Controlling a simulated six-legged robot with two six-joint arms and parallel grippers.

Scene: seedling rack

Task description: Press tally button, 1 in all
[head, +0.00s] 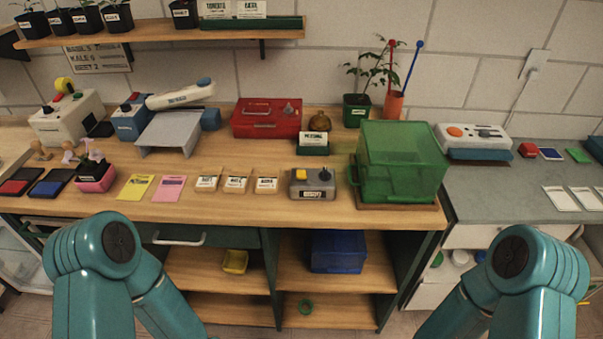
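A small grey box (313,188) with a raised yellow button (301,175), a dark knob and a small label stands near the front edge of the wooden bench, right of the middle. The label is too small to read, so I cannot tell for sure that this is the tally button. Nothing touches the box. My two teal arms show at the lower left and lower right, in front of the bench. Both grippers are out of view.
A green translucent bin (402,160) stands right of the box. Small labelled cards (236,184) lie left of it, and a sign (313,139) and red case (267,119) stand behind. A white device (473,138) with an orange button sits farther right.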

